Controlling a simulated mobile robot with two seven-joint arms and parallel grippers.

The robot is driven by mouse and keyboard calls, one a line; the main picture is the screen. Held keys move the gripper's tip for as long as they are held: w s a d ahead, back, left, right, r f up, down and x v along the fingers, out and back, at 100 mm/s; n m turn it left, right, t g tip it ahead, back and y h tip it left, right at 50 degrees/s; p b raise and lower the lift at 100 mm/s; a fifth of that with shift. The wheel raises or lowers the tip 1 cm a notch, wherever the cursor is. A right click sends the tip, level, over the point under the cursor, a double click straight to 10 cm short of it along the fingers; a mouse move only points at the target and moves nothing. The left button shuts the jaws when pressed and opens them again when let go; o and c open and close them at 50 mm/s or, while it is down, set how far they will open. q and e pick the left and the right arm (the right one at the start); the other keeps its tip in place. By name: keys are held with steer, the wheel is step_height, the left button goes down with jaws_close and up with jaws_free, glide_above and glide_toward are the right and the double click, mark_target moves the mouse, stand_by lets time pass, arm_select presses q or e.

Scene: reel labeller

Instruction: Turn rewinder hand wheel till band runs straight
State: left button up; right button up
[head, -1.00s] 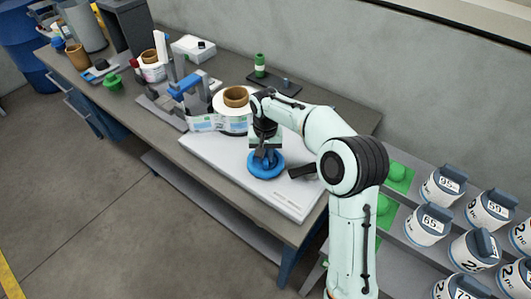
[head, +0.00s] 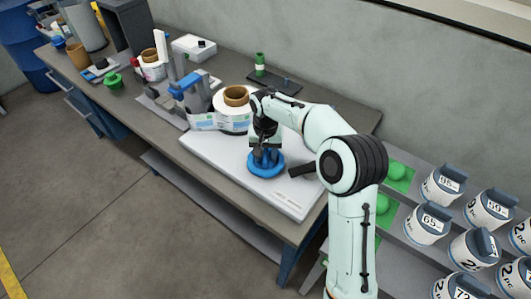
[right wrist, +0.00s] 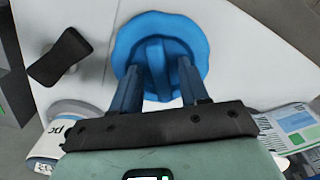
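The blue hand wheel (head: 266,166) lies on the white rewinder plate (head: 232,163), and a raised bar crosses its middle. In the right wrist view, the wheel (right wrist: 160,55) is straight ahead. My right gripper (head: 265,155) is over the wheel, pointing down. In the right wrist view its two fingers (right wrist: 160,80) stand on either side of the bar, with a small gap showing on each side. The label band (head: 205,122) runs from the labeller to the white reel (head: 224,102) with its brown core. My arm partly hides the reel. My left gripper is not in view.
A black lever (head: 303,171) sticks out right of the wheel, and it shows left in the right wrist view (right wrist: 60,56). The labeller (head: 185,90) with a blue part stands to the left. Labelled white tubs (head: 442,186) stand on the right rack. The plate's front is clear.

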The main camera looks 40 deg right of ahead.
mark_target(265, 154)
steer(key=shift+r, duration=0.1)
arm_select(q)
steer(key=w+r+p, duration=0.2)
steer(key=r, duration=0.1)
arm_select(e)
step_height(265, 154, up, 13)
steer(key=shift+r, duration=0.1)
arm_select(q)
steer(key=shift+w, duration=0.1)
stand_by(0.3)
arm_select(e)
step_height(265, 154, down, 13)
steer(key=shift+w+d+f+b, duration=0.1)
steer(key=shift+b, duration=0.5)
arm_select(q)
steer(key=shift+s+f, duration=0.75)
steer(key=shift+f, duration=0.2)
